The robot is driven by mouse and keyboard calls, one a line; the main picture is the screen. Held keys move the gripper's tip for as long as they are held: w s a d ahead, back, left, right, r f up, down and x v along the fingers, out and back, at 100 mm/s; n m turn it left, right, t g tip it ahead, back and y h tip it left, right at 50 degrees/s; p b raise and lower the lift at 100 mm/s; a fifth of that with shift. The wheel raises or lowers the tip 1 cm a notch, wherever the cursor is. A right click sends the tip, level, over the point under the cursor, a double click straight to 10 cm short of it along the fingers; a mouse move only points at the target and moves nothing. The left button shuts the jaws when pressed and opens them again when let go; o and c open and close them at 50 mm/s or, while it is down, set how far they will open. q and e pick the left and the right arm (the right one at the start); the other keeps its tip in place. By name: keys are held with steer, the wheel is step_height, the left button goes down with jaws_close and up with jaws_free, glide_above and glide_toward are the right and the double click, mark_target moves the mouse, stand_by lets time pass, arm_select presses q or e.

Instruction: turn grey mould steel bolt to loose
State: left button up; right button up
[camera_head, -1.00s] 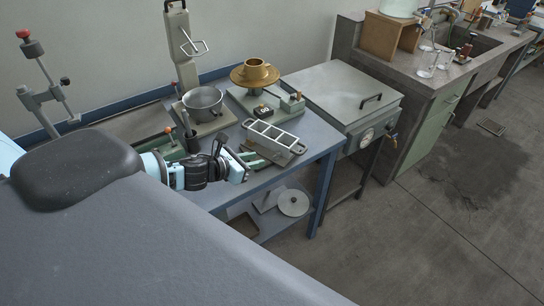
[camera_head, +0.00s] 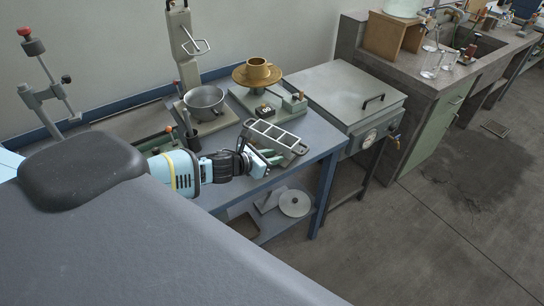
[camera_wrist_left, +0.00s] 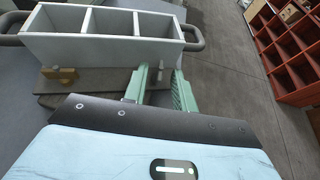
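The grey mould (camera_head: 274,136), a long box with three open compartments and end handles, sits on the blue bench near its right edge. In the left wrist view the mould (camera_wrist_left: 100,48) fills the upper left, on a dark base plate. A small grey upright piece, possibly the steel bolt (camera_wrist_left: 160,72), shows between the fingers, apparently not gripped. A brass piece (camera_wrist_left: 60,74) is at the mould's lower left. My right gripper is not in view.
A metal bowl (camera_head: 204,99) on a stand and a brass cup on a round plate (camera_head: 257,76) are behind the mould. A grey lidded tank (camera_head: 345,90) stands to the right. A lower shelf holds a round disc (camera_head: 294,203).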

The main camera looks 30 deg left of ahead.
arm_select(q)
jaws_close()
